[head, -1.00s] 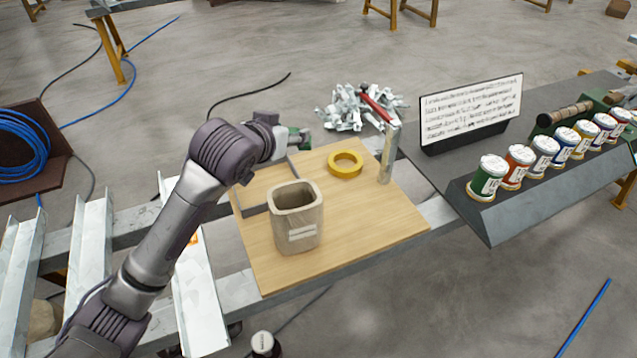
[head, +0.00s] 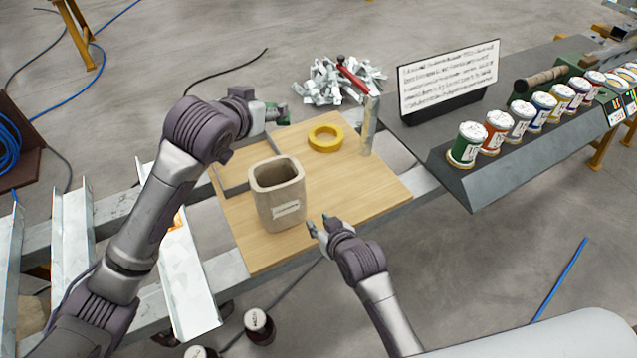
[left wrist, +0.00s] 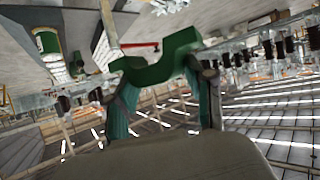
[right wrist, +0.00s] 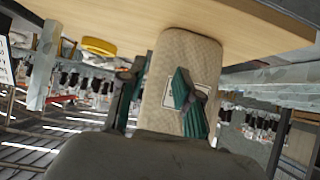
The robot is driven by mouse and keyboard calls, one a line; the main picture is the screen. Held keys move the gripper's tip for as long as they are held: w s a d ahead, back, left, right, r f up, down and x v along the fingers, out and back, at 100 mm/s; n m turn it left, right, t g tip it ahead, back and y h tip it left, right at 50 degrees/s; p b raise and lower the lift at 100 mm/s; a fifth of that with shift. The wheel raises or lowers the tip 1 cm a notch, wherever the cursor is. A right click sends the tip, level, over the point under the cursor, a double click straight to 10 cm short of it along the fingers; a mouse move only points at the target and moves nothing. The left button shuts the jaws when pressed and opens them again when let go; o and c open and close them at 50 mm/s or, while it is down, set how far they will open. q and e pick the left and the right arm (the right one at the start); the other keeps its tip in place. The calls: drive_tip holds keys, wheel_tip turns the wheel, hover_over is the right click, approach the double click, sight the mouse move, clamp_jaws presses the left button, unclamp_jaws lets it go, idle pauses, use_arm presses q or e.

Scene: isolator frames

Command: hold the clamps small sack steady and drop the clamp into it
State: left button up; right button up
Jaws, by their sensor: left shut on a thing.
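The clamps small sack (head: 279,190) is a beige, open-topped bag with a pale label, standing upright on the wooden board. My left gripper (head: 280,112) is above the far left part of the board, beyond the sack. In the left wrist view it is shut on the green clamp (left wrist: 158,68), a curved piece between its fingers. My right gripper (head: 318,226) is at the sack's near right side with its fingers apart. In the right wrist view the sack (right wrist: 178,75) stands ahead, with one finger in front of it; whether they touch I cannot tell.
A grey angle bracket (head: 233,188) lies left of the sack. Several labelled spools (head: 468,144) line a rack at right. The board's front right is clear.

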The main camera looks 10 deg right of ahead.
drive_tip(key=t, duration=0.2)
approach(299, 164)
drive_tip(key=s, duration=0.2)
drive_tip(key=shift+y, duration=0.3)
drive_tip(key=x, duration=0.8)
drive_tip(key=d+x, duration=0.1)
drive_tip(key=x, duration=0.3)
drive_tip(key=shift+w+r, duration=0.2)
drive_tip(key=shift+w, duration=0.05)
clamp_jaws()
